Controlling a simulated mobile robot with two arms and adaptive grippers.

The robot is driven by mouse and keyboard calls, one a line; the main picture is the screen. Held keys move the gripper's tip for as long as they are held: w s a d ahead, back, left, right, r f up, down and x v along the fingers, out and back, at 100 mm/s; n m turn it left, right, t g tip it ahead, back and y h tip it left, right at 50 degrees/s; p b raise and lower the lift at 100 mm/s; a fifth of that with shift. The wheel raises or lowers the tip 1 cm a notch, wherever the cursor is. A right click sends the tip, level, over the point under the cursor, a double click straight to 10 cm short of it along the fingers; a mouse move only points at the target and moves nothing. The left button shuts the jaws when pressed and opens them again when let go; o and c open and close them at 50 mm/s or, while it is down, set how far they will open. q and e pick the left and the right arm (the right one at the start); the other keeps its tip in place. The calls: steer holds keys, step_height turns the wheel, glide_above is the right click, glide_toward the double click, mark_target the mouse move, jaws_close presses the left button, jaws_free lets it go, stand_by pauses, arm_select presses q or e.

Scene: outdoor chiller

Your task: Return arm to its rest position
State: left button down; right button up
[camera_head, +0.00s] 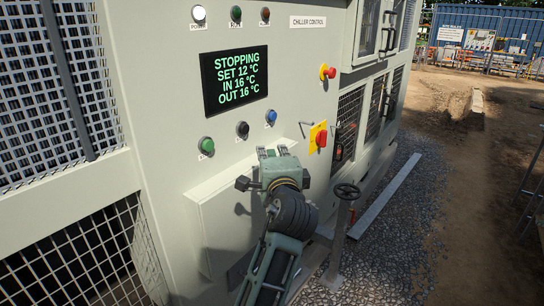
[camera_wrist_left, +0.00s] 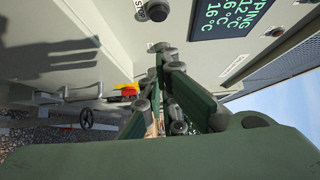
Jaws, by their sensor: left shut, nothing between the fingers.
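My left gripper (camera_head: 273,152) is in front of the chiller control panel (camera_head: 180,130), below the black button (camera_head: 242,129) and the blue button (camera_head: 271,117). Its fingers are shut with nothing between them. In the left wrist view the closed fingertips (camera_wrist_left: 161,48) point at the panel, just below the black button (camera_wrist_left: 156,10), with a small gap between them and the button. The display (camera_head: 235,80) reads STOPPING, SET 12 °C, IN 16 °C, OUT 16 °C. My right gripper is not in view.
A green button (camera_head: 206,146) is left of the gripper. A red and yellow rotary switch (camera_head: 319,138) and a handwheel (camera_head: 346,191) stand close on its right. A red knob (camera_head: 327,72) sits higher. Open gravel (camera_head: 400,235) and dirt lie to the right.

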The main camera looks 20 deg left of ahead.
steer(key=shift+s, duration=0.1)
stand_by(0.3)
